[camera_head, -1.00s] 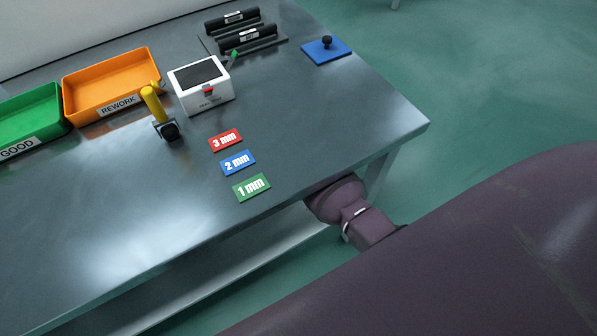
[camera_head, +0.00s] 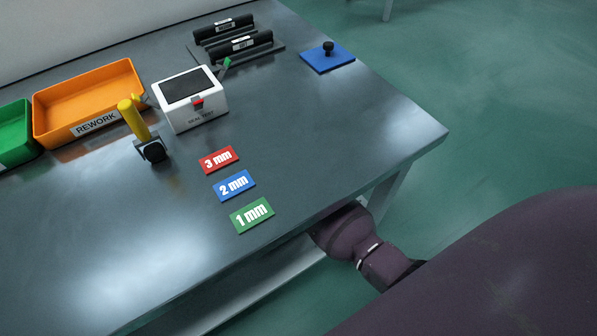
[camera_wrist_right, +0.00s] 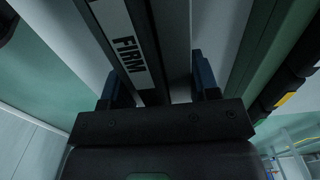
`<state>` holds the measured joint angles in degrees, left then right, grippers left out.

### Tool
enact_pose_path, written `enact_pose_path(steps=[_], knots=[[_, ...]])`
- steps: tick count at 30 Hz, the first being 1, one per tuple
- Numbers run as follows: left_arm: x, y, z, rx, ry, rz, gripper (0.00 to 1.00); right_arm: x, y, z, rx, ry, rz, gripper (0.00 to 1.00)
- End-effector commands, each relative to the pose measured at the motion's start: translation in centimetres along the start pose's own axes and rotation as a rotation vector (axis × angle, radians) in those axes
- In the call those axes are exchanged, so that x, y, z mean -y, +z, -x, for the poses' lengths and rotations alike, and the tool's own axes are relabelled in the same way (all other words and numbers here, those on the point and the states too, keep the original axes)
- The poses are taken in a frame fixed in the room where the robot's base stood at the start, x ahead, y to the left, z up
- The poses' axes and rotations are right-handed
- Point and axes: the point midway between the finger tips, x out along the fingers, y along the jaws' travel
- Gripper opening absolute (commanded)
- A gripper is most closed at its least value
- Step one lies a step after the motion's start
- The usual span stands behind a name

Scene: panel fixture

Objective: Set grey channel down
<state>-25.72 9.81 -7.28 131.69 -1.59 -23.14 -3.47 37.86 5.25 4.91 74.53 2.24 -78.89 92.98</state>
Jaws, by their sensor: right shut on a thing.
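In the right wrist view, the grey channel (camera_wrist_right: 175,45) is a long dark grey bar with a white label reading FIRM. It runs up out of the top of the picture, and its far end is out of sight. My right gripper (camera_wrist_right: 160,88) is shut on it, with one blue-black finger on each side. The head view shows neither the channel nor the right gripper. My left gripper is in neither view.
The grey table (camera_head: 330,125) carries an orange REWORK tray (camera_head: 90,100), a green tray (camera_head: 15,135), a yellow-handled tool (camera_head: 135,120), a white box (camera_head: 193,105), thickness cards (camera_head: 235,185), two black bars (camera_head: 238,47) and a blue plate (camera_head: 328,57). The table's right front is bare.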

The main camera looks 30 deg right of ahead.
Motion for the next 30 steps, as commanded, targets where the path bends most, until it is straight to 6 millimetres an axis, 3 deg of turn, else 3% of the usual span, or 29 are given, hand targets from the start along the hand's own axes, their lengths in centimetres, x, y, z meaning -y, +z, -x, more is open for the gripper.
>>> enact_pose_path(steps=[30], knots=[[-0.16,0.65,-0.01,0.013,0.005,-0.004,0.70,0.13,0.03,-0.80,0.000,-0.003,0.000,0.08]])
